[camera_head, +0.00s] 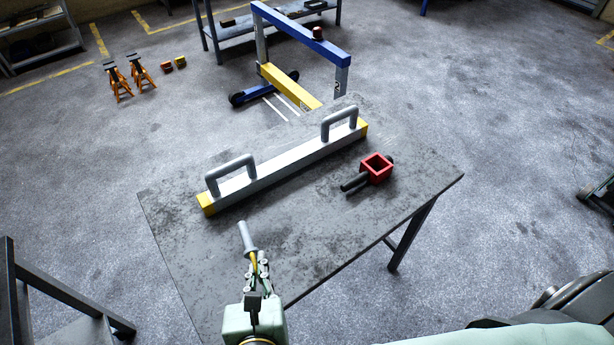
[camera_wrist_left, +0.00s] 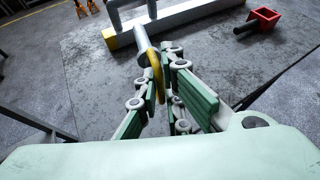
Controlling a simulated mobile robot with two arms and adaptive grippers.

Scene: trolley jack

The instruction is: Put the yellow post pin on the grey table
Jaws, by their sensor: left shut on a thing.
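The grey table (camera_head: 320,245) stands in front of me with a dark, worn top. My left gripper (camera_head: 258,268) is over the near left part of the table, shut on the yellow post pin. The yellow part of the pin (camera_wrist_left: 158,75) shows between the green-padded fingers in the left wrist view, and its grey rod end (camera_head: 246,236) points away from me toward the bar. The fingers hide part of the pin. I cannot tell how high it is above the tabletop. My right gripper is not in view.
A long grey bar (camera_head: 290,165) with yellow ends and two handles lies across the table's far side. A red square socket with a dark rod (camera_head: 376,170) lies to the right. The tabletop between them and my gripper is clear. A blue-and-yellow frame (camera_head: 300,60) stands behind.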

